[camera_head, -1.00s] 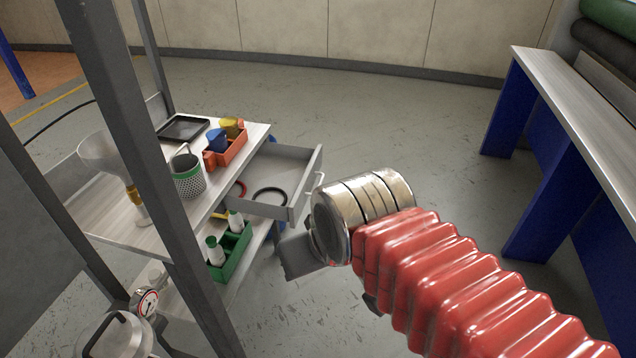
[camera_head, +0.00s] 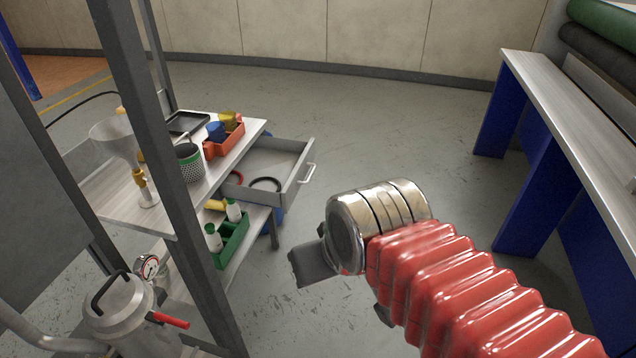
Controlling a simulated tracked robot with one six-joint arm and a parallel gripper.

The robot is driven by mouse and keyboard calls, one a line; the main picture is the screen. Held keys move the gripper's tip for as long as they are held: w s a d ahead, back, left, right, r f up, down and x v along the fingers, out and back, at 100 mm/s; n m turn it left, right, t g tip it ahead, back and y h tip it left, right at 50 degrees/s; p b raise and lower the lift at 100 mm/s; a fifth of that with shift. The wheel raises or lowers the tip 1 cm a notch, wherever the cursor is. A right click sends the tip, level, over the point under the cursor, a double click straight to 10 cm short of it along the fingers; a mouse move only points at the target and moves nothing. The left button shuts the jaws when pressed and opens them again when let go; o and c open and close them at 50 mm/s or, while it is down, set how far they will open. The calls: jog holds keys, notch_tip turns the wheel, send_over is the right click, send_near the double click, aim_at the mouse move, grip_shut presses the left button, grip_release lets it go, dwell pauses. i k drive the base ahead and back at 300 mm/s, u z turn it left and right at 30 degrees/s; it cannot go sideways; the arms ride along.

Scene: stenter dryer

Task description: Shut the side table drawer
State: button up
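The side table (camera_head: 105,190) stands at the left behind a grey upright post. Its drawer (camera_head: 295,190) is pulled out to the right, with a light bar handle (camera_head: 308,173) on its front. A black ring (camera_head: 265,184) and a red ring (camera_head: 236,176) lie inside. My gripper (camera_head: 312,266) is at the end of my red-sleeved arm, in front of and below the drawer, apart from it. Only a dark grey part of it shows past the silver wrist, so its finger opening is hidden.
A red bin (camera_head: 224,146), a perforated cup (camera_head: 188,165) and a funnel (camera_head: 115,137) stand on the tabletop. A green crate (camera_head: 233,240) with bottles sits below. A lidded pot (camera_head: 125,305) is at lower left. A blue-legged bench (camera_head: 560,115) stands right. The floor between is clear.

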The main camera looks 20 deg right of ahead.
aim_at(288, 161)
jog(key=k, duration=1.15)
jog(key=z, duration=0.45)
jog(key=i, duration=1.45)
jog(key=u, duration=0.4)
jog(key=i, duration=1.3)
jog(key=u, duration=0.4)
